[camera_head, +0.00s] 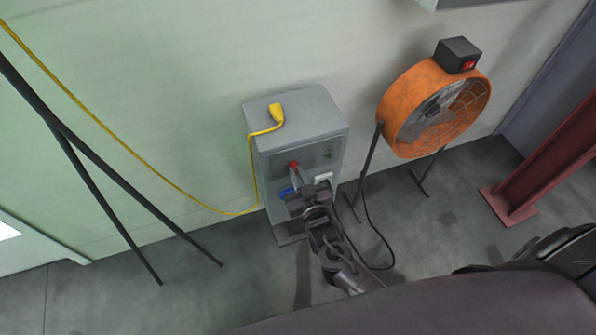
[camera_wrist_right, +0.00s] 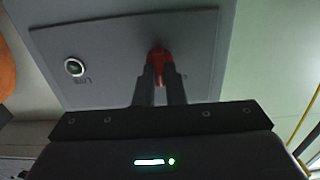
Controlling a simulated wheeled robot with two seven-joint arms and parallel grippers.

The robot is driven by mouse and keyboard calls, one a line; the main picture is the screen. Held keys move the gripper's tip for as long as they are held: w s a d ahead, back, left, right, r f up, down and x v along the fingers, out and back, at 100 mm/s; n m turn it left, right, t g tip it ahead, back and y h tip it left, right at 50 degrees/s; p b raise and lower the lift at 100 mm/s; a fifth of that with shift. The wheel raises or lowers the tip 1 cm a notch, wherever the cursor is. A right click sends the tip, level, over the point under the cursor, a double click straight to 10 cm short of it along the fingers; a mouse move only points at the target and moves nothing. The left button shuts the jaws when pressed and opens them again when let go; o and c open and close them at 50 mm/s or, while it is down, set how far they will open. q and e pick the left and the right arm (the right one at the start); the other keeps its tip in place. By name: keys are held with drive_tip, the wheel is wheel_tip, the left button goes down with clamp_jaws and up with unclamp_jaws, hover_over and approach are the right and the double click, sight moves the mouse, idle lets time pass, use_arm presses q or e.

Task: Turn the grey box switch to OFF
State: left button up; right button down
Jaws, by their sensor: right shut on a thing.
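The grey box (camera_head: 313,135) stands on the floor against the wall. A red switch handle (camera_head: 293,165) is on its front panel, on the left part in the head view. My right gripper (camera_head: 297,183) is at the front of the box. In the right wrist view the gripper (camera_wrist_right: 160,75) is shut on the red switch (camera_wrist_right: 159,58), and its fingers cover the lower part of it. Any ON or OFF marking near the switch is too blurred to read. My left gripper is not in view.
An orange fan (camera_head: 420,108) on a stand is right of the box. A yellow cable (camera_head: 140,160) runs along the wall to a yellow plug (camera_head: 276,112) on the box top. A black cable lies on the floor; dark poles (camera_head: 85,145) lean at left.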

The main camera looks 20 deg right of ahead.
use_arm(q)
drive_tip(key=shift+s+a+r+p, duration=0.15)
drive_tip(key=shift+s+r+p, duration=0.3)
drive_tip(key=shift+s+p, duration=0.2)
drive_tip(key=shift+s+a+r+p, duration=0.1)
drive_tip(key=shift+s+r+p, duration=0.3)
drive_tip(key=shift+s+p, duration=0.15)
use_arm(e)
drive_tip(key=n, duration=0.8)
drive_tip(key=shift+a+n, duration=0.2)
drive_tip(key=shift+n, duration=0.2)
drive_tip(key=shift+f, duration=0.1)
drive_tip(key=c, duration=1.5)
unclamp_jaws()
drive_tip(key=shift+s, duration=0.1)
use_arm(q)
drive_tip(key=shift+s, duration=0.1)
use_arm(e)
drive_tip(key=s, duration=0.7)
drive_tip(key=shift+s+d, duration=0.15)
drive_tip(key=shift+s, duration=0.2)
